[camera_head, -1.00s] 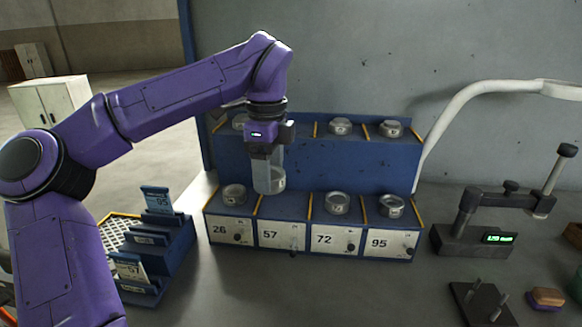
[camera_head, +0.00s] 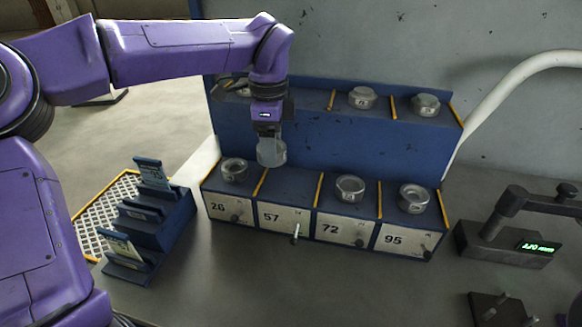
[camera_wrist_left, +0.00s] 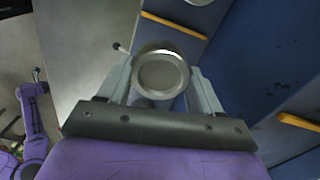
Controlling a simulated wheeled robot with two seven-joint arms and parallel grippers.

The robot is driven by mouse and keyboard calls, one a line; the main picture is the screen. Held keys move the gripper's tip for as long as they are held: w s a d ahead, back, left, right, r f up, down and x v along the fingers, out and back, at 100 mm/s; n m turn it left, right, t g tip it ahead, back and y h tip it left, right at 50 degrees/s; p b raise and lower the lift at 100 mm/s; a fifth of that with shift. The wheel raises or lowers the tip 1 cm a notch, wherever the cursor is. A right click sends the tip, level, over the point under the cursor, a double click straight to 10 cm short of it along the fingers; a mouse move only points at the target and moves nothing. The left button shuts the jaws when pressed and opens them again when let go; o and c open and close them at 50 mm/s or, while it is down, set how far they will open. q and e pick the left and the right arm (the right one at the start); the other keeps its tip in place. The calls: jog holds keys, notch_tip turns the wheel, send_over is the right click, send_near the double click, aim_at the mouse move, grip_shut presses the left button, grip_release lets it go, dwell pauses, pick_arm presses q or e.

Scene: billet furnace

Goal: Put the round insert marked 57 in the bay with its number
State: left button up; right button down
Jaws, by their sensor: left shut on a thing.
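My left gripper (camera_head: 270,150) is shut on a round grey insert (camera_head: 272,154), which hangs upright below the fingers. In the left wrist view the insert (camera_wrist_left: 161,73) sits between the two fingers, its round face toward the camera; I cannot read its number. It is over the bay marked 57 (camera_head: 284,217), toward the back left of that bay, apparently above its floor. The bay has no other insert in it. The bays marked 26, 72 and 95 beside it each hold a round insert. My right gripper is not in view.
The blue rack (camera_head: 300,160) has an upper row behind with more inserts (camera_head: 362,97). Yellow dividers (camera_head: 319,190) separate the bays. A blue card holder (camera_head: 160,222) stands left, and a gauge with a green display (camera_head: 510,245) stands right. The table front is clear.

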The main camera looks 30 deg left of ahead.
pick_arm(q)
jog(key=p, duration=0.1)
send_over(290, 184)
notch_tip(290, 184, down, 4)
jog(key=shift+s+f, duration=0.1)
jog(key=shift+f, duration=0.1)
notch_tip(290, 184, down, 3)
jog(key=shift+d+r, duration=0.1)
jog(key=shift+r, duration=0.05)
jog(key=shift+f, duration=0.35)
jog(key=shift+f, duration=0.1)
jog(key=o, duration=1.6)
